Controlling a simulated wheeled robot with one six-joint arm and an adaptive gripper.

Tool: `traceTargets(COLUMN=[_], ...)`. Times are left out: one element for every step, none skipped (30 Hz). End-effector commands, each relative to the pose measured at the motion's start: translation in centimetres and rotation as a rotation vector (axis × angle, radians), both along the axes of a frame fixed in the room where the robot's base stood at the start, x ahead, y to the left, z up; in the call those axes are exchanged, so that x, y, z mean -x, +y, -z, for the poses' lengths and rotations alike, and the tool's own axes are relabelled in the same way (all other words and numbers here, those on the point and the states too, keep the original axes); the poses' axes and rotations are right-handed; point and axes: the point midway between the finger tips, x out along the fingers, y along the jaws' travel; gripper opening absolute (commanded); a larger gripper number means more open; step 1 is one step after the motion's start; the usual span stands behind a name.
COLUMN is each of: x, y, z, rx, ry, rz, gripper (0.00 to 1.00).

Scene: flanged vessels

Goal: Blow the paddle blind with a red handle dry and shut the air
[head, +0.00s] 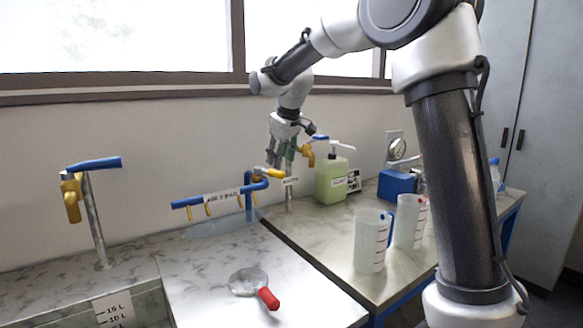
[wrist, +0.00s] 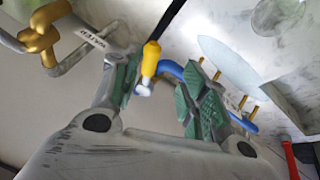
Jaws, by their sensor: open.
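The paddle blind (head: 247,282) is a grey disc with a red handle (head: 269,299), lying on the pale worktop at the front. The red handle also shows at the lower right of the wrist view (wrist: 289,158). The blue air pipe (head: 245,190) carries a labelled bar with several yellow nozzles. A yellow valve lever (head: 270,173) is at its right end. My gripper (head: 281,158) is open and empty, pointing down by this lever. In the wrist view the yellow lever (wrist: 151,58) shows between the green finger pads. I cannot tell if they touch it, nor whether the disc is wet.
A bluish oval patch (head: 212,230) lies under the air bar. A labelled water tap stands behind my gripper. A green bottle (head: 331,180), two measuring jugs (head: 371,240) and a blue box (head: 396,187) stand on the right. A sink and blue-levered tap (head: 95,215) are left.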

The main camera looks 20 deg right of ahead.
Motion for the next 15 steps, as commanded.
traceTargets(x=[-0.5, -0.8, -0.9, -0.9, -1.0, -1.1, -1.2, -1.4, -1.6, -1.9, -2.1, -2.4, -2.7, -2.9, -3.2], y=[0.1, 0.2, 0.2, 0.2, 0.2, 0.2, 0.2, 0.2, 0.2, 0.2, 0.2, 0.3, 0.3, 0.3, 0.3], z=[-0.9, -1.2, -1.2, -1.1, -1.0, -0.7, -0.4, -0.1, 0.4, 0.9, 1.3, 2.0, 2.5, 2.9, 3.5], rx=[0.003, 0.009, 0.017, 0.021, 0.024, 0.027, 0.028, 0.029, 0.029, 0.029, 0.029, 0.029, 0.029, 0.029, 0.029], ry=[-0.023, -0.034, -0.038, -0.040, -0.041, -0.042, -0.040, -0.039, -0.039, -0.039, -0.039, -0.038, -0.039, -0.039, -0.038], rz=[-0.016, -0.031, -0.048, -0.058, -0.064, -0.070, -0.071, -0.072, -0.072, -0.072, -0.071, -0.071, -0.071, -0.071, -0.071], gripper=[0.44, 0.44, 0.44, 0.44, 0.44, 0.44, 0.44, 0.44, 0.44, 0.44, 0.44, 0.44, 0.44, 0.44, 0.44])
